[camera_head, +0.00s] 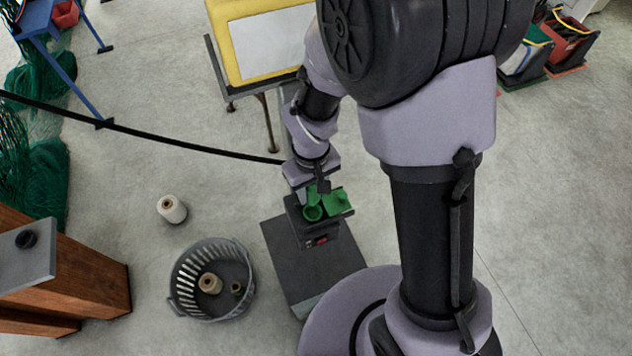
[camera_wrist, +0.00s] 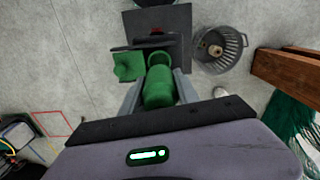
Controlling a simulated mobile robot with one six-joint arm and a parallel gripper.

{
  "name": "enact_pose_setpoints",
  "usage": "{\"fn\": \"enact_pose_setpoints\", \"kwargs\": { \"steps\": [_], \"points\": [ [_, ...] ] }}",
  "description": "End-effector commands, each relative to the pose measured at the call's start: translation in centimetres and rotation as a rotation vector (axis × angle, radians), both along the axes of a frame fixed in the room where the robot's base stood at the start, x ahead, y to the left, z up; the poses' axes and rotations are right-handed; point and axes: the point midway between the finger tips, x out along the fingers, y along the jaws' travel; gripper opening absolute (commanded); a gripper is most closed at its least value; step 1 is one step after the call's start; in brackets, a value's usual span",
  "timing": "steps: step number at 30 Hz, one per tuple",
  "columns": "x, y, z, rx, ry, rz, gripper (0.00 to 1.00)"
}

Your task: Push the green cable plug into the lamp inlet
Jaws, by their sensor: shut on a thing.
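My gripper (camera_wrist: 158,78) is shut on the green plug (camera_wrist: 160,90), a rounded cylinder held between its two fingers in the wrist view. The plug points at the dark inlet box (camera_wrist: 158,30), which has a green square flap (camera_wrist: 128,66) standing open to the left. In the head view my gripper (camera_head: 313,188) is right above the box, by a green round part (camera_head: 313,213) and the flap (camera_head: 338,202). A red switch (camera_head: 321,240) is on the box's front. I cannot tell whether the plug is touching or inside the inlet, as the fingers hide the contact.
A black cable (camera_head: 190,143) runs in from the left towards my gripper. A grey basket (camera_head: 178,290) with spools and a white spool (camera_head: 171,209) are on the floor at left. A yellow-topped table (camera_head: 238,70) is behind.

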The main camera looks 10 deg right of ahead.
Motion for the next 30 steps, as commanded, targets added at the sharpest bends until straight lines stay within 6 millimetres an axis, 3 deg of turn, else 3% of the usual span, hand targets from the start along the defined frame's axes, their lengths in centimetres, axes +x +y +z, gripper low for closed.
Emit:
{"fn": "enact_pose_setpoints", "kwargs": {
  "steps": [15, 30],
  "points": [
    [0.0, 0.0, -6.7, 0.000, 0.000, -0.002, 0.00],
    [0.0, -0.1, -7.1, 0.000, 0.001, -0.002, 0.00]
  ]
}}
